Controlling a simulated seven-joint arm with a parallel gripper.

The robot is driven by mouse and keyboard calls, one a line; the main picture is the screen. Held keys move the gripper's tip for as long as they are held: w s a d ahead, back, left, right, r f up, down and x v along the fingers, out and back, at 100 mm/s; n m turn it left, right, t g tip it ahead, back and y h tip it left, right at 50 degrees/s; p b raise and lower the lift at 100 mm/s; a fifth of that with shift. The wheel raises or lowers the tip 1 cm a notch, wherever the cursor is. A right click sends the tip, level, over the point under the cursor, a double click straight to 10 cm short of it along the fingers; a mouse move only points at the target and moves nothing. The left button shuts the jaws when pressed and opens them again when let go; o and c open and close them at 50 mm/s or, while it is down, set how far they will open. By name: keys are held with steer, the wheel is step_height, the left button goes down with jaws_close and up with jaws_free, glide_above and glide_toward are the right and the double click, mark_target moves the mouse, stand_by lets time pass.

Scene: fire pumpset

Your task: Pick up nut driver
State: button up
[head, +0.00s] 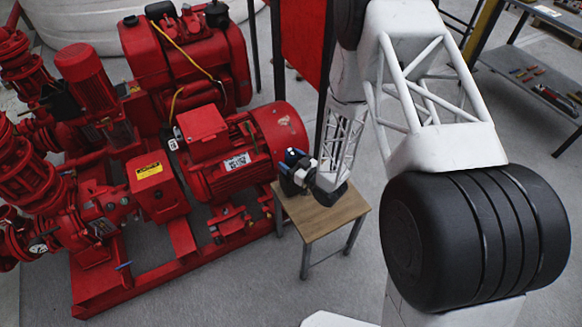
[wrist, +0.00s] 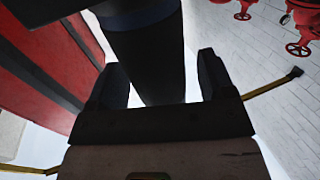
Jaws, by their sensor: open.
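I cannot make out a nut driver for certain in either view. In the wrist view my gripper (wrist: 162,72) shows two dark fingers spread apart, with a gap between them. A large dark cylindrical shape (wrist: 148,45) shows beyond and between the fingers; I cannot tell what it is or whether it touches them. In the head view my gripper (head: 296,172) is a small dark and blue shape at the end of the arm, over the back left of a small wooden-topped table (head: 322,216). The arm hides part of that area, and the fingertips are too small to read there.
A large red pumpset (head: 235,160) stands close to the left of the small table. A red panel (head: 303,45) hangs behind the arm. A grey workbench (head: 530,75) with several small items stands at the far right. The small table's front top looks bare.

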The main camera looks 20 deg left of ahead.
mark_target(291, 151)
steer(key=shift+c, duration=0.3)
steer(key=c, duration=1)
steer(key=shift+r, duration=5)
